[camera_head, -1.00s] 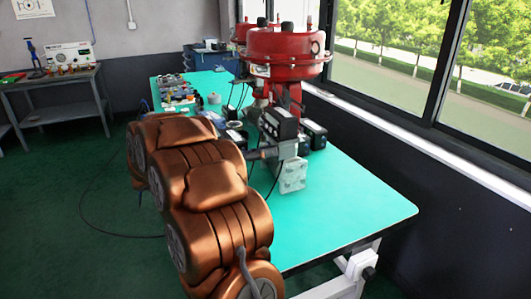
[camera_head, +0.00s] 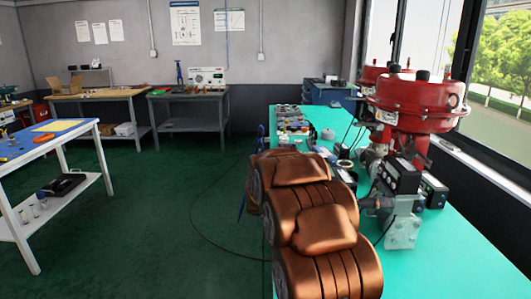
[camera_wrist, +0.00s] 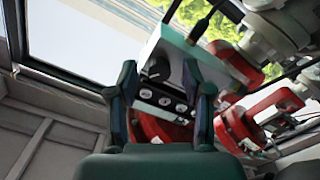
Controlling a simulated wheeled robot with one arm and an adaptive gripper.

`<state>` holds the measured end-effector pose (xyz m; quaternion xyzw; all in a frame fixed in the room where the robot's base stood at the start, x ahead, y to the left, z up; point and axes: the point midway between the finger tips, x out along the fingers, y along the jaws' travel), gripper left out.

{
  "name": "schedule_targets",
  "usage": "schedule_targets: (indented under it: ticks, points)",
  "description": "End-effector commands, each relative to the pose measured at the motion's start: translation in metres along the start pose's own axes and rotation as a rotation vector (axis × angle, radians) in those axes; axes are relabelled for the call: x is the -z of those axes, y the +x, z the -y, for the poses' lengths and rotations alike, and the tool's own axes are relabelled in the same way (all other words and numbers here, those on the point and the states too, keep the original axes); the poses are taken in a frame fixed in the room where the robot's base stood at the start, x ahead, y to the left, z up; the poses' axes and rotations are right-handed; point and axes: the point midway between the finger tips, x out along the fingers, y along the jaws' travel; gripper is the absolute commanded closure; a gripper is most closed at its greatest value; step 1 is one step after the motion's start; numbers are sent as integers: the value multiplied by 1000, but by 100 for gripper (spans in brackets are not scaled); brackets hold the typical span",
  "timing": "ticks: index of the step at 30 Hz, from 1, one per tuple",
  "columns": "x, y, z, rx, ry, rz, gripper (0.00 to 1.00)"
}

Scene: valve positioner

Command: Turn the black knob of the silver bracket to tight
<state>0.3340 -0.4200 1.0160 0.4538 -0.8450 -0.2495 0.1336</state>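In the wrist view my dark green gripper (camera_wrist: 159,80) is open, its two fingers apart. A black knob (camera_wrist: 157,70) on a dark panel shows between the fingertips, with a visible gap to each finger. Several round fittings (camera_wrist: 161,99) sit below the knob. The panel belongs to a pale box (camera_wrist: 166,45), seen tilted. In the head view the silver bracket (camera_head: 403,229) stands on the green table beneath a black positioner box (camera_head: 398,178). My copper arm reaches beside it; my gripper and the knob cannot be made out there.
Red valve actuators (camera_head: 415,97) stand behind the bracket, also showing in the wrist view (camera_wrist: 237,62). A black cable (camera_wrist: 204,22) runs from the box. The green table (camera_head: 460,262) is clear in front. Small parts (camera_head: 292,120) lie at its far left. Windows line the right wall.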

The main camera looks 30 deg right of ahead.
Motion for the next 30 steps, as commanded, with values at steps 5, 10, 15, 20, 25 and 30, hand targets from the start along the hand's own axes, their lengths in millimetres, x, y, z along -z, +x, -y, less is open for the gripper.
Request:
schedule_targets:
  ticks: [5, 10, 15, 20, 25, 30]
  points:
    - [1, 1, -2, -4, -68, -1, 50]
    - [0, -4, 0, 1, -111, -1, 50]
    - [0, -18, 1, 3, -110, 0, 50]
    - [0, -35, 1, 3, -110, -1, 50]
    - [0, -55, 1, 4, -109, -1, 50]
    - [0, -74, 0, 2, -107, 0, 50]
